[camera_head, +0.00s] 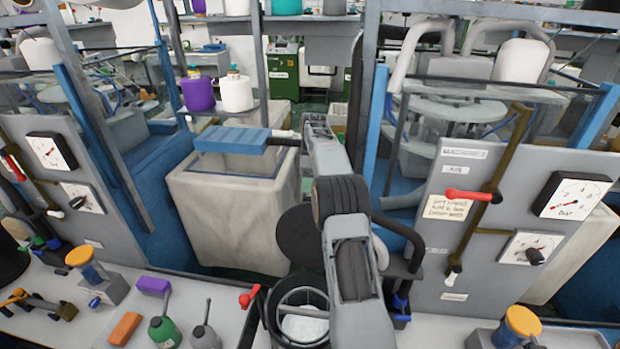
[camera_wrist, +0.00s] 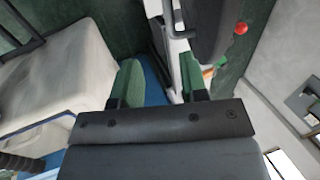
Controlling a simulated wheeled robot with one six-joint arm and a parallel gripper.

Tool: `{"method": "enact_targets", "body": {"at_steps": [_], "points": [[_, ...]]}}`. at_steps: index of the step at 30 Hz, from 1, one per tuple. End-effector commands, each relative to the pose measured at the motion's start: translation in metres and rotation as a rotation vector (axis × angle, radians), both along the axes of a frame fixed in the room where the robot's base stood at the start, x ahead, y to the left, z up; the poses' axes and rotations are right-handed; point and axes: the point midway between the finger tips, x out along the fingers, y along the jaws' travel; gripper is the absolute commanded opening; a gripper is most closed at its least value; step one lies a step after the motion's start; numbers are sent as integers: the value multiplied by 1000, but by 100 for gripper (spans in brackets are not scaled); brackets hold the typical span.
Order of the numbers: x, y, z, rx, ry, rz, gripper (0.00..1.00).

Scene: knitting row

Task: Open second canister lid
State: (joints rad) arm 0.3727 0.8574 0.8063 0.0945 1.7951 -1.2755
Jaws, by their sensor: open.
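A round black canister (camera_head: 268,318) stands at the bottom centre in the head view, with whitish contents showing inside its rim. A red-tipped lever (camera_head: 249,296) is at its left. A dark disc (camera_head: 296,232) stands behind it, partly hidden by my arm; it looks like a raised lid, but I cannot tell for sure. In the wrist view, a dark rounded part (camera_wrist: 212,32) with a red knob (camera_wrist: 240,28) is at the top right, beyond the fingers. My gripper (camera_wrist: 160,68) is open, its two green fingers apart with nothing between them. I cannot tell which canister is the second.
Gauge panels (camera_head: 510,220) flank both sides.

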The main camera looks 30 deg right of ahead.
Motion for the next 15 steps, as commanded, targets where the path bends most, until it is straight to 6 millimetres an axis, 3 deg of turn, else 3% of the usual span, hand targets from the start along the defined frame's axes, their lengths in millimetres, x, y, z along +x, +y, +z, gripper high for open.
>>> {"method": "enact_targets", "body": {"at_steps": [6, 15], "points": [[5, -4, 17, 0, 1, -1, 40], [6, -5, 23, 2, 3, -1, 40]]}}
